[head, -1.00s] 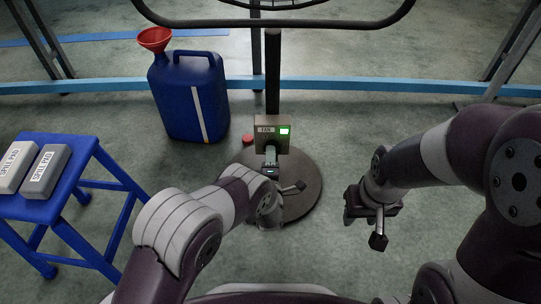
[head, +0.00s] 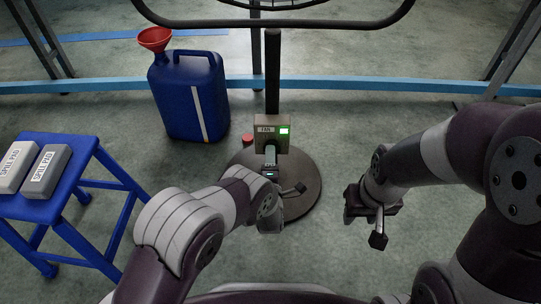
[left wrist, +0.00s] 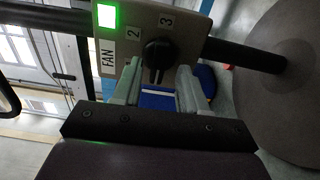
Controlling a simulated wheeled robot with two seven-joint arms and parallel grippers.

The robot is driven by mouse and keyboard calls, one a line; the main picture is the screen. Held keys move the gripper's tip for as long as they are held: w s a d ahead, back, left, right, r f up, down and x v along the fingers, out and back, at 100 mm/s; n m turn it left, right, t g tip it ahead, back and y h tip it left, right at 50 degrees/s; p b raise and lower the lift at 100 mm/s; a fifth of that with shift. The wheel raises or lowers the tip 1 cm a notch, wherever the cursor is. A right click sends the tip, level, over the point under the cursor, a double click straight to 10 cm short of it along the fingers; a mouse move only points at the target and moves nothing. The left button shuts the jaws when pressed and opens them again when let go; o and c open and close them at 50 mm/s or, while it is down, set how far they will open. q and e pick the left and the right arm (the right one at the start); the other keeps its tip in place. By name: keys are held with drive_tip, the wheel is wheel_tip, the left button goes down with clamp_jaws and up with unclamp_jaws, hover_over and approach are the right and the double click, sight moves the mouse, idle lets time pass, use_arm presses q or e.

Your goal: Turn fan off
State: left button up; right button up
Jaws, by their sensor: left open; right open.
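The fan's control box (head: 265,138) is on the fan pole (head: 272,75), with its green light (head: 284,131) lit. In the left wrist view the box face (left wrist: 183,38) shows the label FAN, the numbers 2 and 3, and a black knob (left wrist: 157,54) with a dark pointer. My left gripper (head: 270,156) is in front of the box's lower part. In the left wrist view its open fingers (left wrist: 157,76) stand on either side of the knob's lower side; contact cannot be told. My right gripper (head: 378,236) is open and empty, off to the right of the fan base.
The round fan base (head: 306,180) is on the floor below the box. A blue oil can (head: 185,100) with a red funnel (head: 154,39) stands behind left. A blue stool (head: 75,200) with spill pads (head: 45,172) is at the left.

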use_arm(q)
drive_tip(key=s+p, duration=0.5)
drive_tip(key=s, duration=0.7)
